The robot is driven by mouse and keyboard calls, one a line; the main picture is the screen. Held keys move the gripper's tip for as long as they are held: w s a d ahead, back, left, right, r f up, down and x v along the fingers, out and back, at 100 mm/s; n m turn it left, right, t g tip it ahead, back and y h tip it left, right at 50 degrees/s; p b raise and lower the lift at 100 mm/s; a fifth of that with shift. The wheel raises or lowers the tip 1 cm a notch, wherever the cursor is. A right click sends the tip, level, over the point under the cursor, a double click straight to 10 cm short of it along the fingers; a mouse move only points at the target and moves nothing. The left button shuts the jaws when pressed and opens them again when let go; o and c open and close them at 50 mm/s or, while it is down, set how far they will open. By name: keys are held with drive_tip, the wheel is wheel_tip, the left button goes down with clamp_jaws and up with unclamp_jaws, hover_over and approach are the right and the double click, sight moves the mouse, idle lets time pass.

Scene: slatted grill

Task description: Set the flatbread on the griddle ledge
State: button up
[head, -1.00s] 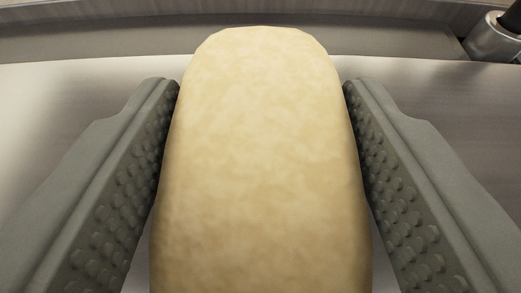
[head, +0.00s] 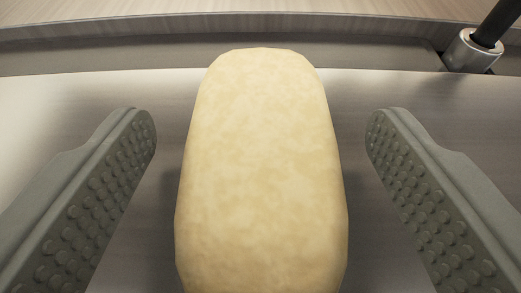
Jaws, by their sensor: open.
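The flatbread (head: 262,170) is a pale yellow, rounded oblong in the middle of the head view. It rests on a smooth grey metal surface, which looks like the griddle ledge (head: 400,90). My gripper (head: 260,122) is open, with one grey studded finger on each side of the flatbread. A clear gap shows between each finger and the bread, so neither touches it. The near end of the flatbread is cut off by the bottom of the picture.
A raised metal rim (head: 220,60) runs along the far side of the surface, with a wood-like surface (head: 200,14) beyond it. A metal fitting with a black rod (head: 472,52) stands at the far right. Bare metal lies left and right of the bread.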

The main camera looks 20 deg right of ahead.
drive_tip(key=v, duration=1)
drive_tip(key=shift+r, duration=0.1)
drive_tip(key=s+r+n+t+y, duration=0.1)
drive_tip(key=s+r+t+y, duration=0.1)
drive_tip(key=s+r, duration=0.6)
drive_tip(key=s+r+n+t+y, duration=0.1)
drive_tip(key=s+r+t, duration=0.1)
drive_tip(key=s+r, duration=0.6)
drive_tip(key=s+d+f, duration=0.1)
drive_tip(key=s+f, duration=0.1)
drive_tip(key=s, duration=1)
drive_tip(key=s+d+f+n+y, duration=0.1)
drive_tip(key=s, duration=1.2)
drive_tip(key=shift+f+n, duration=0.3)
drive_tip(key=shift+f, duration=0.05)
drive_tip(key=shift+w, duration=0.1)
